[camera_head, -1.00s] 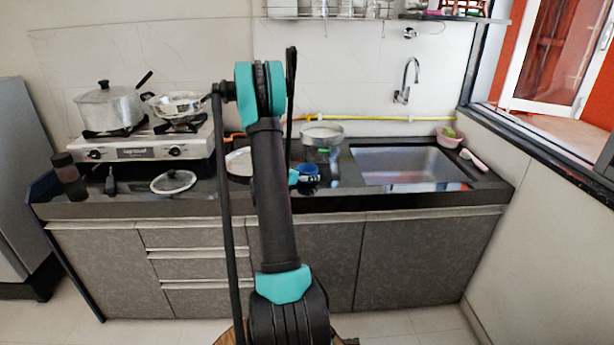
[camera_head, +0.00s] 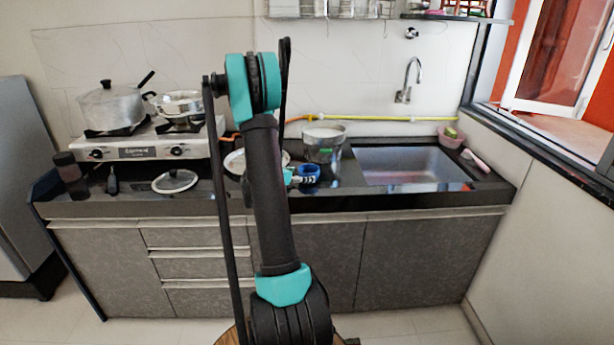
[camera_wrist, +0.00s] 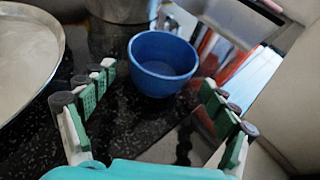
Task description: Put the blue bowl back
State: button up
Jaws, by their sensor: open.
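The blue bowl (camera_wrist: 163,64) stands upright on the black speckled counter in the wrist view, and its inside looks empty. In the head view the bowl (camera_head: 309,172) shows as a small blue shape near the counter's front, left of the sink. My gripper (camera_wrist: 153,108) is open, with green-padded fingers spread to the left and right. The bowl lies ahead of and between the fingertips, apart from them as far as I can tell. In the head view my arm hides most of the gripper, and a small part of it (camera_head: 292,177) shows just left of the bowl.
A metal pot (camera_head: 323,145) stands behind the bowl. The sink (camera_head: 410,166) is to the right. A stove (camera_head: 150,143) with two pots and a glass lid (camera_head: 175,181) are at left. The counter's front edge is close.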

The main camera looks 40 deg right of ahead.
jog(key=v, duration=0.7)
jog(key=shift+s+a, duration=0.15)
jog(key=s+a+f+m+y, duration=0.2)
jog(key=s+a+m+y, duration=0.4)
jog(key=s+a+m, duration=0.4)
jog(key=s+a+f+m+t+y, duration=0.1)
jog(key=s+a+m+y, duration=0.6)
jog(key=s+a, duration=0.8)
jog(key=a+f+m, duration=0.1)
jog(key=a+m, duration=0.2)
jog(key=a, duration=0.4)
jog(key=shift+s+a+f+m, duration=0.2)
jog(key=shift+s+f+m, duration=0.05)
jog(key=shift+s+m, duration=0.05)
